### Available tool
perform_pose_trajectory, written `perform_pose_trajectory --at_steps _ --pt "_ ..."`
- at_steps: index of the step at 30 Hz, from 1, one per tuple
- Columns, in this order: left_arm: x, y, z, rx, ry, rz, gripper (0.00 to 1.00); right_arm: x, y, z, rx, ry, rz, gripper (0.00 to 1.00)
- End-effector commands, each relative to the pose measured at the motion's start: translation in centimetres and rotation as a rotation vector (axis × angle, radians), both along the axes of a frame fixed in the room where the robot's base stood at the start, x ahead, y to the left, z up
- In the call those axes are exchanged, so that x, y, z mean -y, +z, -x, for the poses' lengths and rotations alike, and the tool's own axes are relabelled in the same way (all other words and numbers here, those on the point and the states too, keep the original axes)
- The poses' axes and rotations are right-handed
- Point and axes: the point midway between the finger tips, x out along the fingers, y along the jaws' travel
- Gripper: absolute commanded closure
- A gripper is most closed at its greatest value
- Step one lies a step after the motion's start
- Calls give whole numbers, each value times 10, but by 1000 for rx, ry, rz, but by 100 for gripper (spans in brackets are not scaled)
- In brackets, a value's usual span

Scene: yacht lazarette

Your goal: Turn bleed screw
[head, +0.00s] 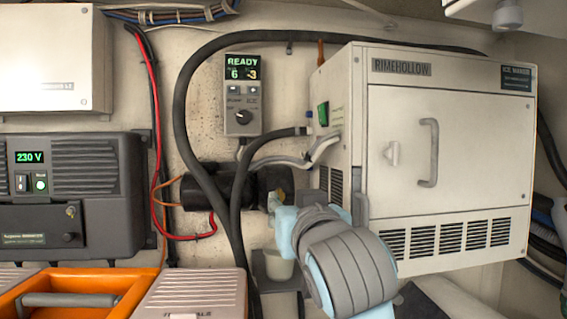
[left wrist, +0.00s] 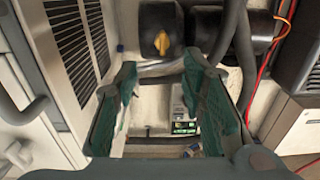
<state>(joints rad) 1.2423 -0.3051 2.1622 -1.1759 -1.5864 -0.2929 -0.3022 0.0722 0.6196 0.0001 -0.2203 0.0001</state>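The yellow bleed screw (left wrist: 162,42) sits on the end face of the black pump cylinder (left wrist: 163,22) in the left wrist view. In the head view the black cylinder (head: 215,187) lies left of the ice maker, and its right end is partly covered by my arm. My left gripper (left wrist: 160,68) is open, with green-padded fingers apart and nothing between them. The screw appears beyond the fingertips; I cannot tell the exact gap. In the head view the left gripper (head: 287,222) is beside the cylinder's right end, its fingers mostly hidden. My right gripper is not in view.
The white ice maker (head: 450,150) stands close on the right. A thick black hose (head: 187,130) passes in front of the cylinder. A control panel (head: 243,95) reads READY above. A pale cup (head: 278,266) sits below. An orange toolbox (head: 70,285) is at lower left.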

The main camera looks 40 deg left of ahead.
Motion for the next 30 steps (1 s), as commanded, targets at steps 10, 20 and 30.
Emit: perform_pose_trajectory --at_steps 10,20,30 --pt "-63 0 -50 -2 2 -2 62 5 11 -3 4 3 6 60" --pt "-70 0 -56 1 -2 1 62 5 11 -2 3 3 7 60" --pt "-70 0 -56 -1 -1 1 100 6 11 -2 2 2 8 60"
